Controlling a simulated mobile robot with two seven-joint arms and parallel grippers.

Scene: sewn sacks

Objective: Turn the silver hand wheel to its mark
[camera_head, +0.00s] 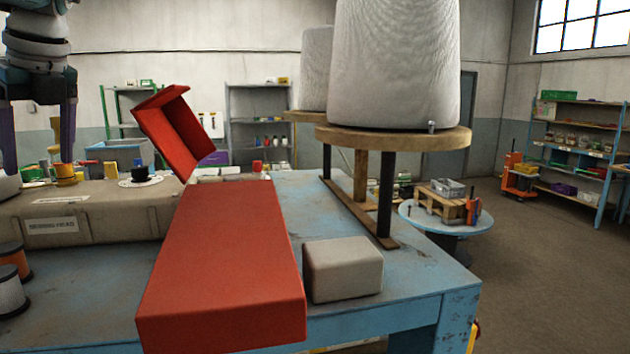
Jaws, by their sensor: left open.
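I cannot make out a silver hand wheel for sure. A pale rounded thing (8,186) is cut off by the left edge, and I cannot tell what it is. A long grey-beige housing (110,211) labelled as a sewing head lies on the blue table. On it are a white disc with a dark knob (140,180) and an orange-yellow round part (65,175). My left gripper (38,128) hangs at the upper left, its two fingers wide apart and empty, above the housing's left end. My right gripper is not in view.
A large red box (228,265) fills the front middle of the blue table (420,285); a tilted red open piece (172,130) rises behind it. A grey block (342,269) stands beside it. Spools (12,290) stand front left. Large white thread cones (393,65) stand on a wooden stand (440,140).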

